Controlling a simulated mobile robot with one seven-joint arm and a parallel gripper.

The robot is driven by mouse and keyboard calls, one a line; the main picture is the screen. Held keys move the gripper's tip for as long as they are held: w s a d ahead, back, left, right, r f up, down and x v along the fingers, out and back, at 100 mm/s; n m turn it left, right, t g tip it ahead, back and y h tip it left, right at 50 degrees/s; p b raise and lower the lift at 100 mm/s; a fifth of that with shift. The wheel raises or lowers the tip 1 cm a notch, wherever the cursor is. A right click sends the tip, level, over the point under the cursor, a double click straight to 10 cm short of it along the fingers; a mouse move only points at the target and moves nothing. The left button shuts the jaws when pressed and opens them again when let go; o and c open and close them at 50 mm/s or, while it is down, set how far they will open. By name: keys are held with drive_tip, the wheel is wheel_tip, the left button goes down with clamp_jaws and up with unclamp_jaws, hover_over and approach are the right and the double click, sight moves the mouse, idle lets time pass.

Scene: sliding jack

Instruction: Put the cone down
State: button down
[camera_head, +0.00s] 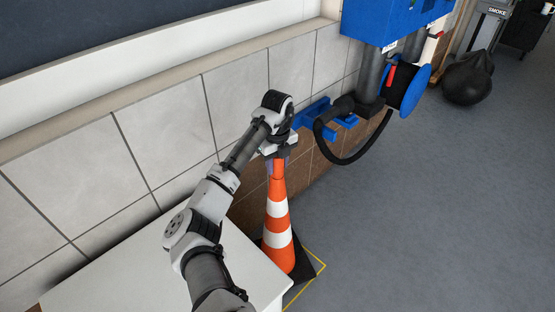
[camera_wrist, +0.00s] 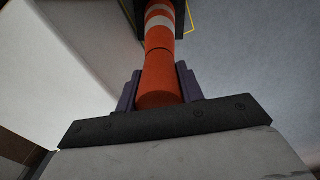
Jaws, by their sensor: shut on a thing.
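An orange and white striped traffic cone (camera_head: 277,217) with a dark base (camera_head: 304,268) stands upright in the head view, beside the white table and near the tiled wall. My gripper (camera_head: 277,163) is at the top of the cone. In the wrist view the cone (camera_wrist: 159,62) runs away from my gripper (camera_wrist: 160,88), whose two fingers are on either side of its top, shut on it. The base overlaps a yellow outlined square (camera_head: 319,264) on the floor. I cannot tell whether the base touches the floor.
The white table (camera_head: 130,265) is at the lower left, close to the cone. A blue machine (camera_head: 385,22) with a hose (camera_head: 345,161) and a blue reel (camera_head: 415,90) is at the upper right. A black bag (camera_head: 467,78) lies farther back. Grey floor at the right is clear.

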sight(276, 172)
wheel_tip(276, 172, down, 2)
drive_tip(key=shift+a+f+p, duration=0.25)
drive_tip(key=shift+f+p, duration=0.1)
drive_tip(key=shift+f, duration=0.2)
drive_tip(key=c, duration=1.3)
unclamp_jaws()
drive_tip(key=shift+f, duration=0.25)
drive_tip(key=o, duration=0.4)
drive_tip(key=shift+s, duration=0.1)
drive_tip(key=shift+r, duration=0.1)
wheel_tip(276, 172, up, 12)
drive_tip(key=shift+r+b, duration=0.1)
drive_tip(key=shift+b, duration=0.3)
